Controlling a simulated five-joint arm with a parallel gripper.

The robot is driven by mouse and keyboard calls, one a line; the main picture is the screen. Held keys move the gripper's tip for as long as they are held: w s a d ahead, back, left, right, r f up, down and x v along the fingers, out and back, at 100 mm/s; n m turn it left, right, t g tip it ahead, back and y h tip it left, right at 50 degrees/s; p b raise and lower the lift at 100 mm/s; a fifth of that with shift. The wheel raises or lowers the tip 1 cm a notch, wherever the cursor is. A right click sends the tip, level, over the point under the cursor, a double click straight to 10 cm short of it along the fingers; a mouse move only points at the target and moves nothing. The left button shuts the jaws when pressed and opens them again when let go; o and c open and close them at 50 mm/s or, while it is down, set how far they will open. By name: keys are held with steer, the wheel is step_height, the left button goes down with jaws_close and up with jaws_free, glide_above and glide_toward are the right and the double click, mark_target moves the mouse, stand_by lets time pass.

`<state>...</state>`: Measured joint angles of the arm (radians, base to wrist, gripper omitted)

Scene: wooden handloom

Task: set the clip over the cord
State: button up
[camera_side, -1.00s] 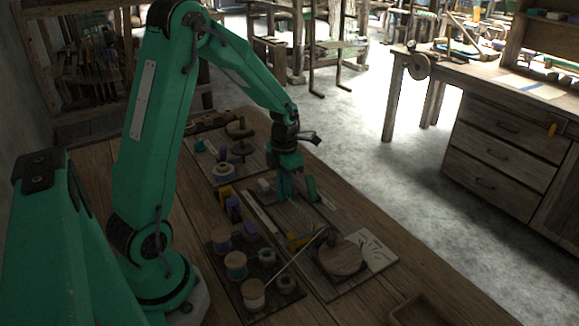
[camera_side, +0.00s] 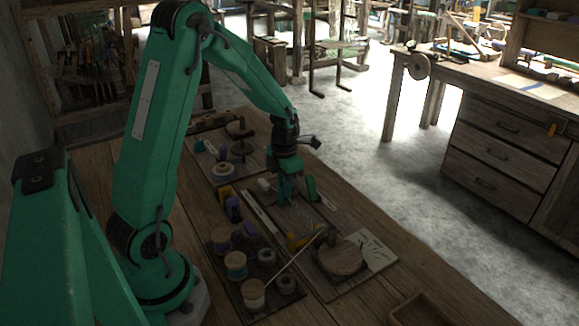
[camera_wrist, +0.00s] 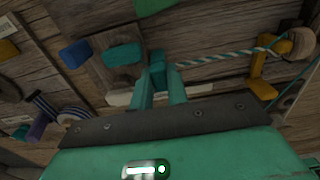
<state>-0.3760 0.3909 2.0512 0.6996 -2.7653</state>
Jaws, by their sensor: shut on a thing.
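My gripper (camera_wrist: 161,92) is shut on a small teal piece (camera_wrist: 157,64), which I take to be the clip; the fingers hide part of it. In the side view my gripper (camera_side: 287,198) is low over the board. A twisted teal-and-white cord (camera_wrist: 222,55) runs from the clip's right side toward a round wooden knob (camera_wrist: 300,42), passing the yellow bracket (camera_wrist: 262,76). The cord's left end meets the clip and fingertips, and I cannot tell whether the clip sits over it or beside it.
A teal block (camera_wrist: 122,54) and a blue block (camera_wrist: 75,54) lie left of the fingers. A green upright part (camera_side: 311,188) stands close right of my gripper. A round wooden disc (camera_side: 341,257) and several thread spools (camera_side: 236,265) are nearer the camera.

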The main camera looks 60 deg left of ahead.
steer(key=shift+f, duration=0.2)
stand_by(0.3)
steer(key=o, duration=1.3)
steer(key=shift+r, duration=0.1)
steer(key=shift+r, duration=3.4)
